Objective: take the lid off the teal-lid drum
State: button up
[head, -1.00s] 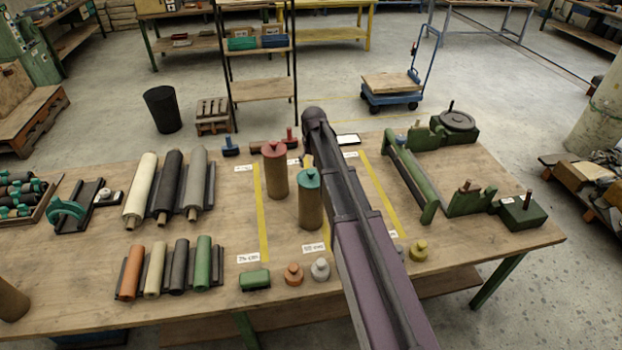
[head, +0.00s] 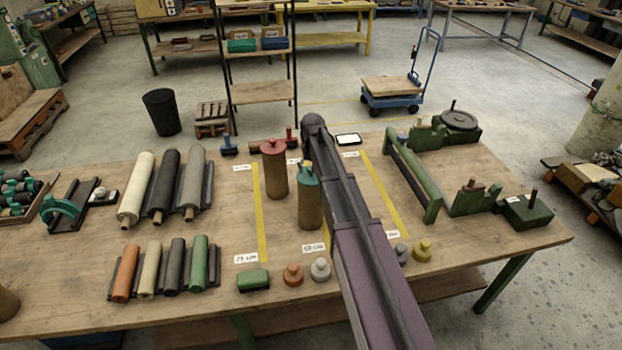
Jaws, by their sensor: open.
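The teal-lid drum (head: 311,210) is a brown cylinder standing upright near the middle of the table. Its teal lid (head: 303,179) is on top of it. A small yellow piece, which looks like part of my gripper (head: 307,166), shows at the lid's top beside my arm. The rest of my gripper is hidden behind my arm, which runs close along the drum's right side. I cannot tell whether it touches the lid. No lid is seen lifted.
A red-lid drum (head: 275,175) stands just left and behind. In front are a green block (head: 253,280) and orange (head: 293,274) and grey (head: 320,269) knobbed pieces. Sheet rolls (head: 171,185) lie to the left. A green roller frame (head: 412,178) stands to the right.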

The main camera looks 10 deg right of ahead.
jog(key=shift+f, duration=0.2)
dwell(0.5)
jog(key=c, duration=1.2)
